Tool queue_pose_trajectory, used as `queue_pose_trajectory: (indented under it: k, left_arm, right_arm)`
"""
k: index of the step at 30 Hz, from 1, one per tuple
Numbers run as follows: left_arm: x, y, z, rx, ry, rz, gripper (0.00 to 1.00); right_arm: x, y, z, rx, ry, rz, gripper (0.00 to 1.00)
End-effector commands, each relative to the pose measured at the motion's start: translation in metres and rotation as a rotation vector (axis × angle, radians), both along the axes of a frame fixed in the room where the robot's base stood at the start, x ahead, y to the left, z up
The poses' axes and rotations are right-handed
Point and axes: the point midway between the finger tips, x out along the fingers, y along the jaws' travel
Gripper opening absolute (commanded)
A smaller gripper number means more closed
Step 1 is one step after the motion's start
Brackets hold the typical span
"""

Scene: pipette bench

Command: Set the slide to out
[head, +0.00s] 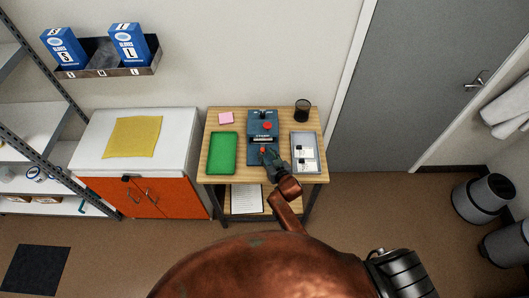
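A blue-grey bench device (255,133) stands in the middle of the small wooden table. It has a round red knob (267,126) on its upper part, a pale strip below that, and a smaller red part (263,149) near its front. I cannot tell which part is the slide or how it is set. My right gripper (267,155) is over the device's front end, close to the small red part. Whether it touches that part or is open or shut is too small to tell. It hides some of the device's front. My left gripper is not in view.
On the wooden table (310,179), a green mat (223,153) lies left of the device and a grey tray (304,139) with white items lies right. A pink pad (226,118) and a black mesh cup (302,110) are behind. A white-topped orange cabinet (160,199) stands left.

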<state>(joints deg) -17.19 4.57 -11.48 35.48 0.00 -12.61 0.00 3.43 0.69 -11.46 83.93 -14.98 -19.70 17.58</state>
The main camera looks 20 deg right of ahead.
Motion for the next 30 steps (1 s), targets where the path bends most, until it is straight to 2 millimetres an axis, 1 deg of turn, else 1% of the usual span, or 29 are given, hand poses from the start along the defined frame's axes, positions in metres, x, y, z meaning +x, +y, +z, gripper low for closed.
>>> queue_pose_trajectory:
  k: [1,3,7,17,30]
  left_arm:
    - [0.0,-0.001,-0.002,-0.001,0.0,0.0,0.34]
    - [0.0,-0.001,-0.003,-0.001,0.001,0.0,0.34]
    - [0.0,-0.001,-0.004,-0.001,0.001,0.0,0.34]
    - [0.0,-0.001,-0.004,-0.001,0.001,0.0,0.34]
    - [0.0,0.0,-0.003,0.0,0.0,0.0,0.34]
  right_arm:
    - [0.008,0.001,-0.003,0.0,-0.001,0.0,0.34]
    - [0.015,0.002,-0.007,0.0,0.0,0.0,0.34]
    - [0.024,0.002,-0.01,0.0,0.0,0.0,0.34]
    - [0.027,0.003,-0.011,0.0,0.0,-0.001,0.33]
    - [0.026,0.002,-0.011,0.0,0.001,-0.001,0.03]
